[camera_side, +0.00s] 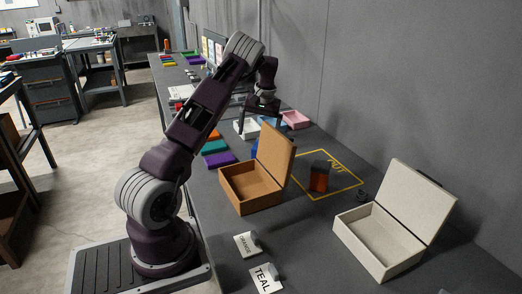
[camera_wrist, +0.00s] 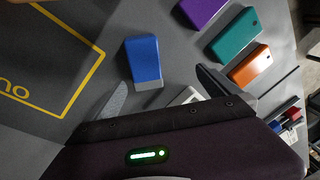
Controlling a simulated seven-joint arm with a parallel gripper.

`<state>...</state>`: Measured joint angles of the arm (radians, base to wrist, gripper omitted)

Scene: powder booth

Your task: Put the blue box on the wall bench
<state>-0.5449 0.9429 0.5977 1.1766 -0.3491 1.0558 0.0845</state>
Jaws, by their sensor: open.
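The blue box (camera_wrist: 143,58), with a pale grey end, lies on the dark grey wall bench (camera_wrist: 190,60) in the wrist view. In the side view only a sliver of blue (camera_side: 254,148) shows behind the open brown box, probably the same box. My gripper (camera_side: 259,130) is open, pointing down above the bench, behind the brown box. In the wrist view my gripper's fingers (camera_wrist: 162,80) are spread and empty, with the blue box ahead of them, nearer the left finger. The side view also shows the bench (camera_side: 310,240) running along the wall.
Purple (camera_side: 218,160), teal (camera_side: 214,147) and orange cases lie beside the arm. The open brown box (camera_side: 250,190) and open cream box (camera_side: 380,240) stand nearer the camera. Pink (camera_side: 295,119) and white trays sit behind.

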